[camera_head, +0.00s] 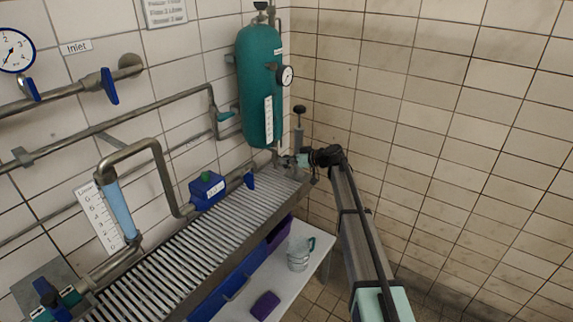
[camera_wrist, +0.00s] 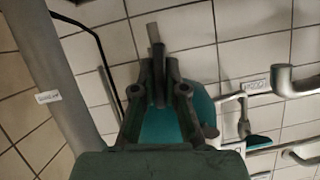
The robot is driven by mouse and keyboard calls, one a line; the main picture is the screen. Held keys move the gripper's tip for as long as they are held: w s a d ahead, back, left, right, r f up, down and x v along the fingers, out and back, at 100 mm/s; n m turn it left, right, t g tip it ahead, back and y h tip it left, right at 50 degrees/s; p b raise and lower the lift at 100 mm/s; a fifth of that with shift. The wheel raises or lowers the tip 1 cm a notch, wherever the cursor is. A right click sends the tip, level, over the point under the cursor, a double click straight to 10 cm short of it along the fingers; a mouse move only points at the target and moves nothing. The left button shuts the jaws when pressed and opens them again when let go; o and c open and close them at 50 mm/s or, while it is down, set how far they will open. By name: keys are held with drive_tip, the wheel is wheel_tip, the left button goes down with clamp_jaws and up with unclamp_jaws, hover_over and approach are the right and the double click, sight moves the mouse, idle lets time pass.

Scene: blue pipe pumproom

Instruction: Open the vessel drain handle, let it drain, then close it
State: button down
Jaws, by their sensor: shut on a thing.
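The teal vessel (camera_head: 259,85) hangs on the tiled wall in the head view, with a round gauge and a level scale on its side. My gripper (camera_head: 306,159) is at the pipework just below and right of the vessel's bottom. In the wrist view my gripper (camera_wrist: 159,75) is shut on a narrow grey bar, the drain handle (camera_wrist: 154,36), whose end sticks out beyond the fingertips. The teal vessel (camera_wrist: 202,108) shows behind the fingers. The drain outlet and any flow are hidden or too small to tell.
A slatted grey rack (camera_head: 165,245) runs along the left wall. Blue-handled valves, one a blue lever (camera_head: 109,86), sit on pipes there. A clear jug (camera_head: 299,253) stands on a white table (camera_head: 318,244) below. The right wall is bare.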

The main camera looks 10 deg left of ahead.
drive_tip(key=m+b, duration=0.1)
drive_tip(key=m+g+y+b, duration=0.1)
drive_tip(key=shift+w+f+m+g, duration=0.2)
drive_tip(key=shift+m+g, duration=0.1)
drive_tip(key=m+g+y+b, duration=0.1)
drive_tip(key=m+b, duration=0.1)
drive_tip(key=m, duration=0.1)
drive_tip(key=shift+y, duration=0.3)
drive_tip(key=m+g+y, duration=0.1)
drive_tip(key=m, duration=0.2)
drive_tip(key=shift+w+d+b, duration=0.1)
drive_tip(key=shift+b, duration=0.3)
drive_tip(key=m+y, duration=0.2)
drive_tip(key=m, duration=0.1)
drive_tip(key=shift+m, duration=0.3)
drive_tip(key=c, duration=1.2)
unclamp_jaws()
drive_tip(key=shift+f, duration=0.1)
